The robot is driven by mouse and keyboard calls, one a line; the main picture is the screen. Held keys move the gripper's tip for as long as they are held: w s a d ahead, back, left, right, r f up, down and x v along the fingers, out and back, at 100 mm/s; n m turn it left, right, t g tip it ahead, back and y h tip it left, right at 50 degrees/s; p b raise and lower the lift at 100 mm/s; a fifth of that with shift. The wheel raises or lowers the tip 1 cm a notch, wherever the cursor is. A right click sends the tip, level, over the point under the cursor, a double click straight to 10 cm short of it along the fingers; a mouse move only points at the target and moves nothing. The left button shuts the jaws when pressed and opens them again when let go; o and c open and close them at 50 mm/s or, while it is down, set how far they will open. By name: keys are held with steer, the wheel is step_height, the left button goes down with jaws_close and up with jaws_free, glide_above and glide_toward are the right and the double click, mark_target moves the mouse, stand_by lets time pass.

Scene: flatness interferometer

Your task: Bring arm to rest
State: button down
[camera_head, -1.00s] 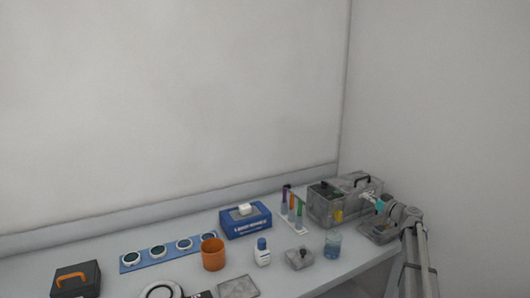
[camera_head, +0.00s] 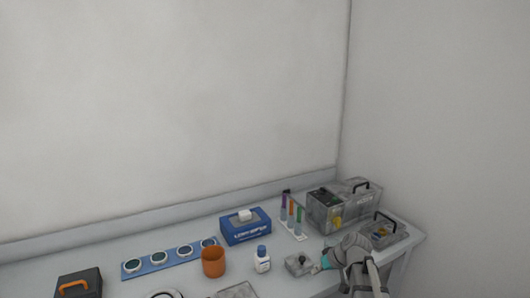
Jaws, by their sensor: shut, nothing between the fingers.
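My gripper (camera_head: 318,267) is at the lower right in the head view, low over the front part of the bench, close to the right side of a small grey block with a dark knob (camera_head: 298,264). I cannot tell whether it touches the block. It is shut and empty; its fingertips are small and partly hidden. A teal patch shows at my wrist. My grey arm comes up from the bottom edge and covers part of the bench.
Behind my arm stand a grey box with a handle (camera_head: 360,189) and a lower grey handled case (camera_head: 382,234). A tube rack (camera_head: 292,228), white bottle (camera_head: 262,262), orange cup (camera_head: 213,263) and blue box (camera_head: 245,231) stand to the left. The wall rises behind.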

steer(key=s+f+m+g+h+p, duration=0.1)
steer(key=s+m+g+h, duration=0.2)
steer(key=s, duration=1.3)
steer(key=shift+s+f+m+g+h+p, duration=0.25)
steer(key=shift+m+g+h+p, duration=0.2)
steer(key=shift+h, duration=1.15)
